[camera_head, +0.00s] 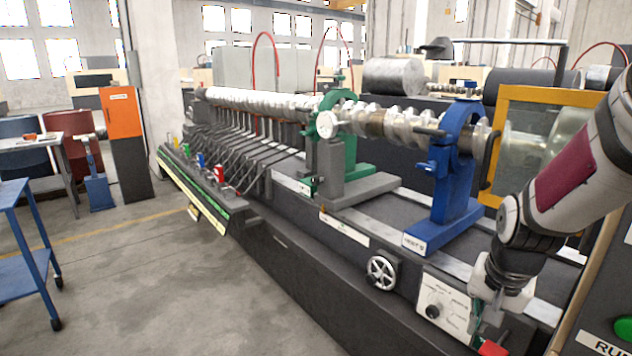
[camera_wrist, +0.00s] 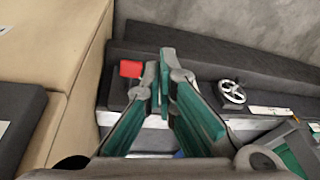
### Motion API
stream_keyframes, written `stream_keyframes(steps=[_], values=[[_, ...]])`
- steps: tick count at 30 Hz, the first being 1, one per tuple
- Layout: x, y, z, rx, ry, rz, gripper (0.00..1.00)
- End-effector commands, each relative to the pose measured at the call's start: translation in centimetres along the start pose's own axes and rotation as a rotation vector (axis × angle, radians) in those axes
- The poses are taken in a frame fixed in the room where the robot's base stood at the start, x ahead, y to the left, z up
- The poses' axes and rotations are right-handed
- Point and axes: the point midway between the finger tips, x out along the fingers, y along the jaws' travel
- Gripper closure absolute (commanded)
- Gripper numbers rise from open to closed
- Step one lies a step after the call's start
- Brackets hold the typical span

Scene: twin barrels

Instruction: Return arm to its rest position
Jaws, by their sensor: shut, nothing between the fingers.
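My arm (camera_head: 572,180) reaches in from the right side of the head view, bent downward at its wrist. My gripper (camera_head: 484,328) hangs fingers-down in front of the machine's front panel. In the wrist view my gripper (camera_wrist: 167,72) shows two green-padded fingers with their tips together and nothing between them. A small red part (camera_wrist: 130,68) shows beside the fingertips, and it also shows low in the head view (camera_head: 492,348). I cannot tell whether a finger touches it.
A long lathe-like machine with a crankshaft (camera_head: 395,125) fills the middle. A blue steady rest (camera_head: 450,190), a green one (camera_head: 335,140) and a handwheel (camera_head: 381,272) are on it. A yellow-framed guard (camera_head: 500,110) stands close behind my arm. The floor (camera_head: 150,290) at left is open.

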Motion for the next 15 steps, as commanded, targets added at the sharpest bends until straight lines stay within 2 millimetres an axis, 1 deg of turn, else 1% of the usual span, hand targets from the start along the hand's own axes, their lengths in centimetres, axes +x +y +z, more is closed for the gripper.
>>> stream_keyframes(steps=[1, 3, 5, 6, 9, 11, 12, 15], values=[[-2.3, -0.5, 1.0, -0.039, 0.003, -0.027, 1.0], [-4.9, -0.9, 2.6, -0.098, 0.001, -0.053, 1.0], [-7.0, -1.1, 3.9, -0.149, 0.002, -0.072, 1.0], [-8.3, -1.1, 4.9, -0.186, 0.003, -0.084, 1.0], [-11.4, -1.0, 7.4, -0.274, 0.012, -0.106, 1.0], [-13.2, -0.7, 8.9, -0.33, 0.019, -0.115, 1.0], [-14.2, -0.5, 9.9, -0.365, 0.025, -0.119, 1.0], [-16.7, 0.3, 12.5, -0.454, 0.042, -0.124, 1.0]])
